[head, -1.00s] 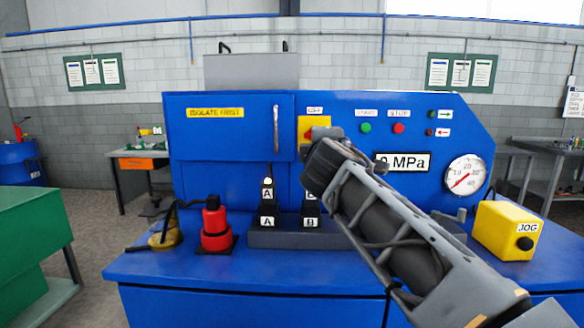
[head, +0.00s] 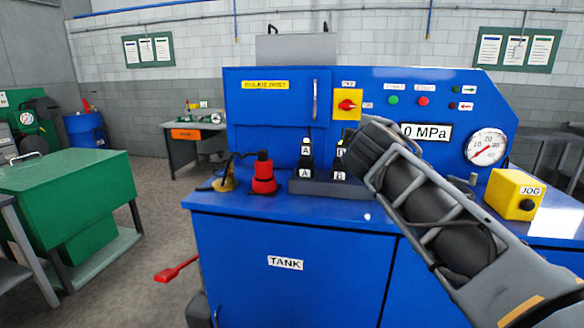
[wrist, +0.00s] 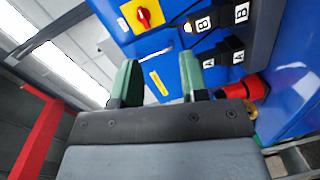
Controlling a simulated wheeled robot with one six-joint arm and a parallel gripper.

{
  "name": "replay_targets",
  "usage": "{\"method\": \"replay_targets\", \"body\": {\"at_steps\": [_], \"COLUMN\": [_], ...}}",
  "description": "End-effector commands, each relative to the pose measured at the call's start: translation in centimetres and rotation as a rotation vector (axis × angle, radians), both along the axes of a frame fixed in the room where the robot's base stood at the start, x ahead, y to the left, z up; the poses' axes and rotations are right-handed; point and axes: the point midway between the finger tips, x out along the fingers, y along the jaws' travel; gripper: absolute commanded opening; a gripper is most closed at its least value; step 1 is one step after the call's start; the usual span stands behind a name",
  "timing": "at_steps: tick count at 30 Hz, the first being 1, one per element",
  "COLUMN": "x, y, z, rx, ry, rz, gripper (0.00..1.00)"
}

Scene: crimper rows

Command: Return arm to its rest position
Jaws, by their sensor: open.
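My grey arm (head: 430,200) reaches from the lower right corner of the head view up and left in front of the blue machine (head: 285,235). Its far end hides part of the panel and of the die blocks, and my fingertips do not show there. In the wrist view my gripper (wrist: 159,78) has two green fingers standing well apart, with nothing between them. Beyond the fingers are the blue machine front, the red switch on its yellow plate (wrist: 142,15) and the black blocks marked A and B (wrist: 222,52).
A red jack (head: 263,174), a brass-coloured part (head: 225,180) and a black block rack (head: 322,185) stand on the machine top. A yellow JOG box (head: 514,194) is at right. A green cabinet (head: 65,190) stands at left. Open floor with a red bar (head: 176,270) lies between.

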Motion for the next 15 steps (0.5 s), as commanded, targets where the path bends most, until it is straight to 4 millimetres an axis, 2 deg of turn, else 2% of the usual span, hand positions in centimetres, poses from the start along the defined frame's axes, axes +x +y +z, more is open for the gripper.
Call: {"method": "replay_targets", "body": {"at_steps": [8, 11, 14, 15], "x": [-1.0, -2.4, -4.7, -6.1], "y": [-0.4, -0.6, -0.9, -1.0], "z": [-7.1, -10.5, -14.3, -15.9], "rx": [0.265, 0.404, 0.569, 0.644], "ry": [0.171, 0.269, 0.39, 0.445], "rz": [-0.077, -0.138, -0.228, -0.275], "gripper": [0.4, 0.4, 0.4, 0.4]}}
